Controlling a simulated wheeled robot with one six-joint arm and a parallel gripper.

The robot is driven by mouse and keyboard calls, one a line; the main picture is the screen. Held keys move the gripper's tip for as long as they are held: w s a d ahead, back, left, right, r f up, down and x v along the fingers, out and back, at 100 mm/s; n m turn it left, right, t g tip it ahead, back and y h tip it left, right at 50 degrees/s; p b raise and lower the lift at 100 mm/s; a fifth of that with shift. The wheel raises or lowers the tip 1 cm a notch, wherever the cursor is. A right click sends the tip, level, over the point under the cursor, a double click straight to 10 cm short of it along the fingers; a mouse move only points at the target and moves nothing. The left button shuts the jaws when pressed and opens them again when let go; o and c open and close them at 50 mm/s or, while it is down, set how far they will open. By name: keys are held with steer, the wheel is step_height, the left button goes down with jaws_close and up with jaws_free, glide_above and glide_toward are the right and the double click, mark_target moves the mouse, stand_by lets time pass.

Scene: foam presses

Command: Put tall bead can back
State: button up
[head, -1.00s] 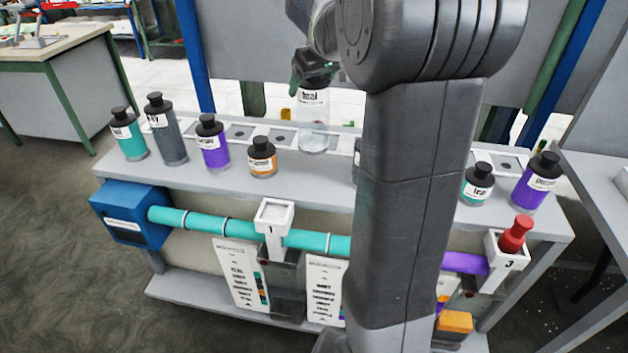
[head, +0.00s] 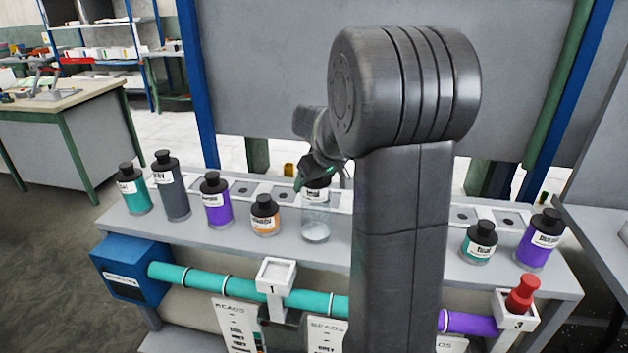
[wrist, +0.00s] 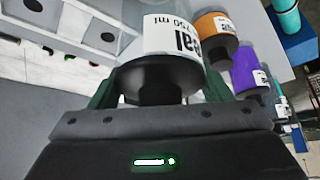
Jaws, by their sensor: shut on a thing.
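In the head view my gripper (head: 318,177) is at the can's top, partly hidden by my arm. Whether the can's base touches the bench is hard to tell. A row of white square sockets (head: 240,188) runs along the bench's back.
Teal (head: 135,192), grey (head: 173,192), purple (head: 216,205) and orange (head: 265,220) cans stand left of the held can. A short teal can (head: 479,245) and a purple can (head: 540,242) stand at right. A red-topped fixture (head: 522,295) marked 3 is at front right.

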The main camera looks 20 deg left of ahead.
steer(key=shift+f, duration=0.15)
steer(key=o, duration=1.8)
steer(key=shift+c, duration=0.2)
steer(key=shift+d+r, duration=0.1)
steer(key=shift+r, duration=0.35)
steer(key=v, duration=1.1)
steer(key=shift+d+b, duration=0.15)
steer(key=shift+b, duration=0.25)
steer(key=shift+s+r, duration=0.1)
steer(key=shift+s, duration=0.05)
